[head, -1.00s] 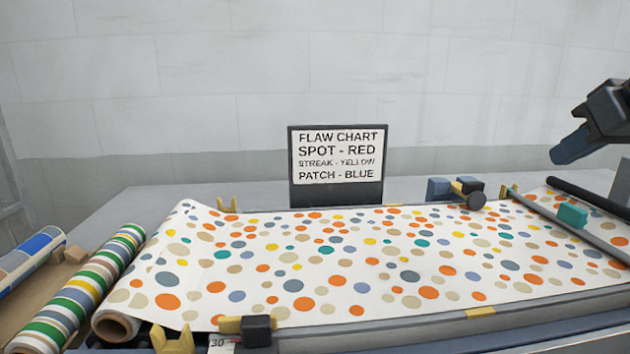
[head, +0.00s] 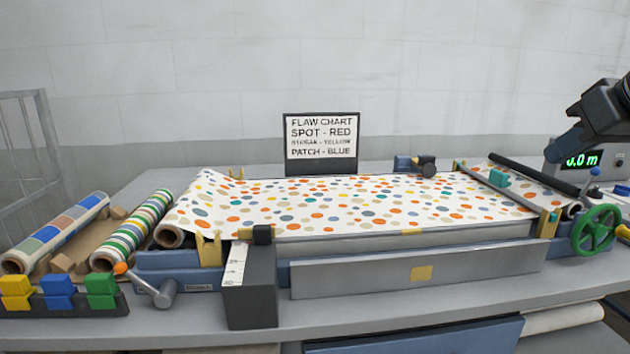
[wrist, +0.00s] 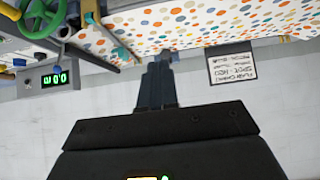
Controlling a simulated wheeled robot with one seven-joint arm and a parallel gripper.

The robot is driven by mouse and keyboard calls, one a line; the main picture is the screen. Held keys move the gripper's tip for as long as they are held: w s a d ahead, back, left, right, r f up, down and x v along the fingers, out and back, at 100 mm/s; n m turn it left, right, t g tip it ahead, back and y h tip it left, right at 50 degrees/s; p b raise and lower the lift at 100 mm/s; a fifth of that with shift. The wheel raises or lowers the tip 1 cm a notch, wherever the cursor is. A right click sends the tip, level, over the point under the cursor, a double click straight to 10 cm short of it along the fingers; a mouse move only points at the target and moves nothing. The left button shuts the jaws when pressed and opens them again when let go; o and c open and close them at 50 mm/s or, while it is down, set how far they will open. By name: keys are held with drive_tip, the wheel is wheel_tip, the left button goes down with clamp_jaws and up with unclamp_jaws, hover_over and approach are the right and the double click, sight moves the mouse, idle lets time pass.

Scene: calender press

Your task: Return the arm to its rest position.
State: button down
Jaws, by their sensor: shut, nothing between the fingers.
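My gripper (wrist: 157,62) shows in the wrist view with its two dark fingers together and nothing between them. The wrist view is upside down, with the spotted sheet along its top. In the head view part of my arm (head: 598,112) hangs in the air at the right edge, above the press and clear of it; its fingertips point down and left. The press bed carries a white sheet with coloured spots (head: 330,205).
A flaw chart sign (head: 321,142) stands behind the bed. A green handwheel (head: 595,230) and a display reading 0.0 m (head: 580,160) are at the right. Patterned rolls (head: 133,230) and yellow, blue and green blocks (head: 58,291) are at the left.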

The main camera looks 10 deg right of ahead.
drive_tip(key=w+a+f+m+t+y, duration=0.2)
drive_tip(key=w+a+f+t+y, duration=0.15)
drive_tip(key=a+f, duration=0.85)
drive_tip(key=s+a+f+m+t, duration=0.3)
drive_tip(key=s+a+f, duration=0.4)
drive_tip(key=s+f, duration=0.3)
drive_tip(key=s+a+f+h+p, duration=0.15)
drive_tip(key=s+f, duration=0.25)
drive_tip(key=s, duration=0.4)
drive_tip(key=s+a+f+h, duration=0.1)
drive_tip(key=s+f+h, duration=0.1)
drive_tip(key=s+f, duration=0.4)
drive_tip(key=s+d+r+n, duration=0.1)
drive_tip(key=s+r+n, duration=0.1)
drive_tip(key=s, duration=0.8)
drive_tip(key=s+d+r+n, duration=0.1)
drive_tip(key=s+r+n, duration=0.1)
drive_tip(key=s, duration=0.9)
drive_tip(key=shift+n+g, duration=0.45)
drive_tip(key=shift+n, duration=0.05)
